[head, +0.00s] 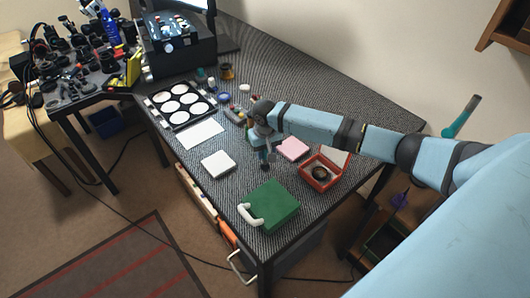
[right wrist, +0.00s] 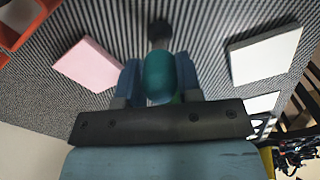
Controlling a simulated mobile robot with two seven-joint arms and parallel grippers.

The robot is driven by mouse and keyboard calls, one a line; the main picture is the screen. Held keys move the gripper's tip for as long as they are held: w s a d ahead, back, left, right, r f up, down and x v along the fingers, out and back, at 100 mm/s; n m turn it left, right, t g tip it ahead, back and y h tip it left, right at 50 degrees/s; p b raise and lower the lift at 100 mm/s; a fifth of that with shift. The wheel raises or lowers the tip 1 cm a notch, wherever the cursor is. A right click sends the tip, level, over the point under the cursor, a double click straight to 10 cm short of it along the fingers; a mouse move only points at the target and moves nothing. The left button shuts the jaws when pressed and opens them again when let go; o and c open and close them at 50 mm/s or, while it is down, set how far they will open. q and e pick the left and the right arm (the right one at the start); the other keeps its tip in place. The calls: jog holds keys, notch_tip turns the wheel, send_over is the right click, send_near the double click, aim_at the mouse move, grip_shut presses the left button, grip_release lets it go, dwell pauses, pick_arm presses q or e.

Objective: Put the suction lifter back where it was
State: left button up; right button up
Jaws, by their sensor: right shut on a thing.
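The suction lifter shows in the right wrist view as a rounded teal body (right wrist: 160,76) held between the two fingers. My right gripper (right wrist: 158,85) is shut on it. A dark round spot lies on the mat just beyond it; I cannot tell whether it is the lifter's cup or a shadow. In the head view my right gripper (head: 265,158) points down over the table, between the white pad (head: 218,164) and the pink pad (head: 292,149). The lifter is mostly hidden there by the gripper. My left gripper is out of view.
A green case (head: 274,204) with a white handle lies at the near edge. A red-orange tray (head: 321,184) holding a dark ring is to the right. A black tray with several white discs (head: 170,91) and a white sheet (head: 201,134) lie left. Small items crowd behind the gripper.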

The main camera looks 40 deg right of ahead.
jog(key=shift+f, duration=0.2)
jog(key=o, duration=0.9)
jog(key=shift+f, duration=0.15)
notch_tip(320, 180, up, 12)
jog(key=shift+r+p, duration=0.15)
jog(key=shift+p, duration=0.25)
